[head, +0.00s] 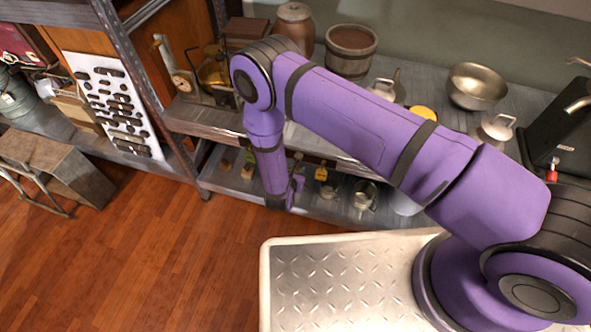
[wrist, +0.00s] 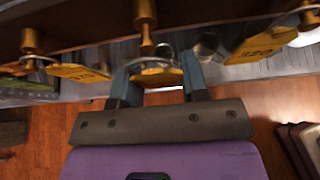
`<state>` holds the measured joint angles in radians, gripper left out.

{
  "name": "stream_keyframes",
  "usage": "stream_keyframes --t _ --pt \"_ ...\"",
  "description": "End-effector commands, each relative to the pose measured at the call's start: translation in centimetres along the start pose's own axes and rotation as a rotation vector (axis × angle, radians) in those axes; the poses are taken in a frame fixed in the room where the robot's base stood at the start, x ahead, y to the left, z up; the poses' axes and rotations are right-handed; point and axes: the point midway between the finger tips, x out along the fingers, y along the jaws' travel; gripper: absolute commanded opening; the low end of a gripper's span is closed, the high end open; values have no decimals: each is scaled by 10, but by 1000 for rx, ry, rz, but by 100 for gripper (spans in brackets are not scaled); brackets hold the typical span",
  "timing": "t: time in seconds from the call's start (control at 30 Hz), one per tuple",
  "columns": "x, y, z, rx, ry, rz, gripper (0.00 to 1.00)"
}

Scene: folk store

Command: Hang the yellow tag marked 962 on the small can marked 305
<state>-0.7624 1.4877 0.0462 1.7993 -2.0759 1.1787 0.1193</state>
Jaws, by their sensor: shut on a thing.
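My gripper (wrist: 160,80) is shut on a yellow tag (wrist: 157,73) in the wrist view. The tag lies flat between the two fingers, right by a brass peg (wrist: 147,40) under a shelf edge; its marking is not readable. I cannot tell whether its loop is still around the peg. In the head view my gripper (head: 292,194) is at the front of the lower shelf, and the held tag is not clear there. Small metal cans (head: 363,197) stand on the lower shelf to its right. No number is readable on them, so I cannot tell which is 305.
Other yellow tags hang on pegs left (wrist: 80,72) and right (wrist: 262,45) of my gripper. Another tag (head: 321,174) shows in the head view. The upper shelf (head: 205,118) overhangs closely. A wooden bucket (head: 351,51) and metal bowl (head: 477,86) stand above. The wooden floor (head: 130,240) is clear.

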Motion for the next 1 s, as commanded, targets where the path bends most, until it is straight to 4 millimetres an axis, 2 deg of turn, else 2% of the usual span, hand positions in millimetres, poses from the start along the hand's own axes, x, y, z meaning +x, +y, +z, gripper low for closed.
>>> stream_keyframes --t 0.37,1.0 --pt "-2 0 0 0 0 0 20" --pt "-36 0 -8 0 -1 -1 20"
